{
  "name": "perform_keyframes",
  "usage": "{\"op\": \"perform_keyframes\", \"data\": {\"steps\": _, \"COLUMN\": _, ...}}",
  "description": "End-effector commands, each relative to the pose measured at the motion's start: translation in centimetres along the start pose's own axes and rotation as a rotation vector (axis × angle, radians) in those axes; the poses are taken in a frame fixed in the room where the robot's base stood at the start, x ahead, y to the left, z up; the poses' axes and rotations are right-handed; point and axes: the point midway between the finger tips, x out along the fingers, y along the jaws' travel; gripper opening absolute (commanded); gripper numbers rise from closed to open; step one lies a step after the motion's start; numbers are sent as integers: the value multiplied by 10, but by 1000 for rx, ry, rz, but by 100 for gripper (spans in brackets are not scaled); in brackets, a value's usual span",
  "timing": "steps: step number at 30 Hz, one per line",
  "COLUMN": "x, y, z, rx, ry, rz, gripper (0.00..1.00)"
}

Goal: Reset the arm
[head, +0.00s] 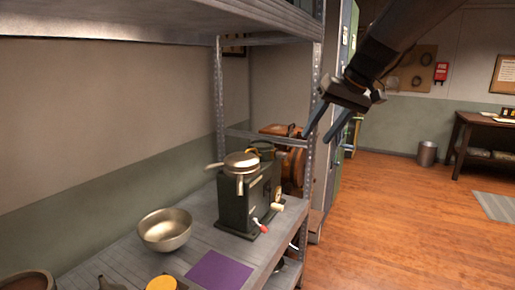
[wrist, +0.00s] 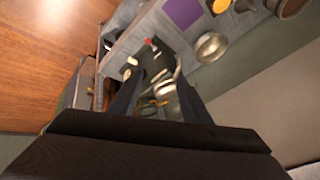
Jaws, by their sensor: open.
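My gripper (head: 330,122) hangs from my dark arm at the upper right in the head view. Its two fingers are spread apart with nothing between them. It is in the air beside the metal shelf post, above and to the right of the dark green machine (head: 251,200). In the wrist view the gripper's dark fingers (wrist: 155,98) show at the lower middle, with the machine beyond and between them. I cannot tell how close the fingers are to the post.
The grey shelf (head: 203,238) holds a metal bowl (head: 165,230), a purple mat (head: 219,270) and a yellow-topped item (head: 161,284). A metal post (head: 312,130) and an upper shelf (head: 150,22) stand close by. Open wooden floor (head: 390,215) lies to the right.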

Motion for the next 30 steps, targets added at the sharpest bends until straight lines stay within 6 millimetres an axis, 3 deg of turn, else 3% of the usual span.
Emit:
{"op": "perform_keyframes", "data": {"steps": 1, "x": 22, "y": 9, "z": 29, "rx": 26, "ry": -39, "rz": 34, "gripper": 43}}
{"op": "perform_keyframes", "data": {"steps": 6, "x": 81, "y": 39, "z": 126, "rx": 89, "ry": -145, "rz": 167, "gripper": 43}}
{"op": "perform_keyframes", "data": {"steps": 12, "x": 125, "y": 64, "z": 245, "rx": 107, "ry": -238, "rz": 293, "gripper": 43}}
{"op": "perform_keyframes", "data": {"steps": 15, "x": 135, "y": 69, "z": 292, "rx": 101, "ry": -269, "rz": 329, "gripper": 43}}
{"op": "perform_keyframes", "data": {"steps": 18, "x": 141, "y": 72, "z": 322, "rx": 93, "ry": -285, "rz": 349, "gripper": 43}}
{"op": "perform_keyframes", "data": {"steps": 21, "x": 143, "y": 72, "z": 336, "rx": 90, "ry": -292, "rz": 358, "gripper": 43}}
{"op": "perform_keyframes", "data": {"steps": 30, "x": 143, "y": 72, "z": 339, "rx": 90, "ry": -294, "rz": 360, "gripper": 43}}
